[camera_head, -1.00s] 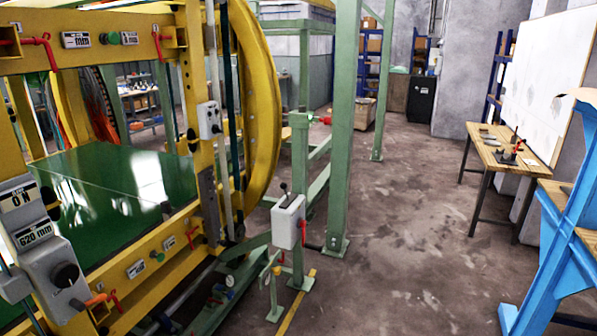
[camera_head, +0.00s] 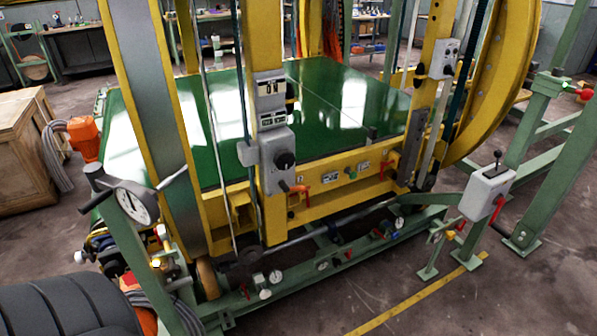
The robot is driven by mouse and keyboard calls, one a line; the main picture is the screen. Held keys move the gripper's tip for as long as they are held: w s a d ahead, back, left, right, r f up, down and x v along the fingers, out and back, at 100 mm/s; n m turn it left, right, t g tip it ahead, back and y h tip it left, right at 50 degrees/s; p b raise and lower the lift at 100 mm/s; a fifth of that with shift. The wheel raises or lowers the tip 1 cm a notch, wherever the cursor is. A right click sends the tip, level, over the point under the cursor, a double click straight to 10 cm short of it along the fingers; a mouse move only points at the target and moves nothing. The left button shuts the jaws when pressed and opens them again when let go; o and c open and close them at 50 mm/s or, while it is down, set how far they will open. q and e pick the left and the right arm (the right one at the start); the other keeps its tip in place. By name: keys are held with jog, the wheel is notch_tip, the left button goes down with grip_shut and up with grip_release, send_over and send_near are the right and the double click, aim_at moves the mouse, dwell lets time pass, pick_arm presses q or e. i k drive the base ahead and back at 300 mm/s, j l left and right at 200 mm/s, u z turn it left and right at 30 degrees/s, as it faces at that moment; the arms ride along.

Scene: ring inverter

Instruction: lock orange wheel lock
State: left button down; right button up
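Neither of my grippers is in view. No part is clearly recognisable as the orange wheel lock. An orange-red handle (camera_head: 299,189) sticks out to the right below the grey control box (camera_head: 279,160) on the yellow upright. Another red lever (camera_head: 497,209) hangs on the grey lever box (camera_head: 487,190) at the right. The yellow ring machine with its green platform (camera_head: 235,110) fills the middle.
A dial gauge (camera_head: 133,203) and an orange cylinder (camera_head: 84,139) stand at the left, near a wooden crate (camera_head: 25,155). A dark tyre (camera_head: 70,308) fills the lower left corner. Green posts stand at the right. The floor at the lower right is clear, with a yellow line (camera_head: 420,300).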

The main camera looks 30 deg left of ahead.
aim_at(282, 185)
jog(key=u, duration=1.1)
